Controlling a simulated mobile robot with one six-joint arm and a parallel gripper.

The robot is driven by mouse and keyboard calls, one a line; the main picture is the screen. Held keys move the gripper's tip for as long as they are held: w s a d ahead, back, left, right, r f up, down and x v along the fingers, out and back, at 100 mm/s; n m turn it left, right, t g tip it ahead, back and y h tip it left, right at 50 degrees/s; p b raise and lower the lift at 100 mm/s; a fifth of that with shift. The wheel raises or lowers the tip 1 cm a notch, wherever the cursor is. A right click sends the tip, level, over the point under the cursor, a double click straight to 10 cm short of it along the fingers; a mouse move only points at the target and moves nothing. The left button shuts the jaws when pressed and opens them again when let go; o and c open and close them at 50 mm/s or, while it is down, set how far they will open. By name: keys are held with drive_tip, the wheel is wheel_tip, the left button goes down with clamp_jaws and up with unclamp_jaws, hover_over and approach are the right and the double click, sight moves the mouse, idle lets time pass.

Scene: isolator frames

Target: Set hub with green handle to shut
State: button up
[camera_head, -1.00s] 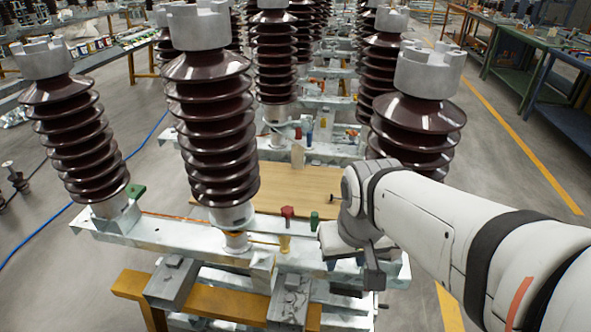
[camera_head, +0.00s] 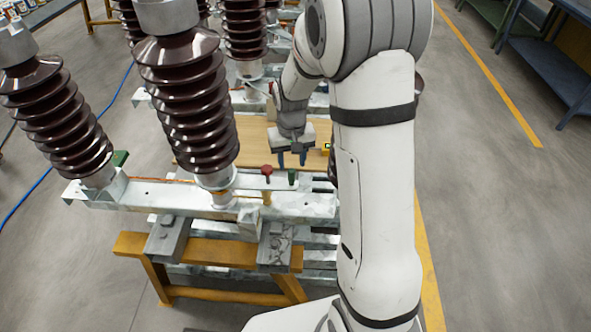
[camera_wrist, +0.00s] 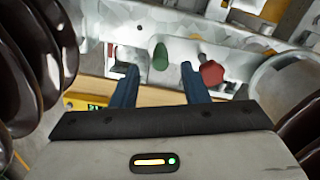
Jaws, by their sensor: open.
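The green handle (camera_head: 292,177) stands on the near metal beam, just right of the red handle (camera_head: 267,171). In the wrist view the green handle (camera_wrist: 160,57) shows between my two blue fingers and beyond their tips, and the red handle (camera_wrist: 211,73) is close to the right fingertip. My gripper (camera_head: 291,160) is open and empty, above the wooden board behind the handles; it also shows in the wrist view (camera_wrist: 158,72). The hub under the green handle is too small to make out, so its setting cannot be told.
A brown ribbed insulator (camera_head: 187,105) stands on the beam left of the handles. A second insulator (camera_head: 55,125) is further left. Another dark ribbed insulator (camera_wrist: 50,40) is close to my gripper's left in the wrist view. The wooden board (camera_head: 200,150) lies behind the beam.

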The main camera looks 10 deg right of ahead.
sight(292, 172)
wheel_tip(292, 172, down, 7)
drive_tip(key=shift+f+p, duration=0.15)
drive_tip(key=shift+p, duration=0.35)
clamp_jaws()
idle(0.4)
drive_tip(key=shift+s, duration=0.15)
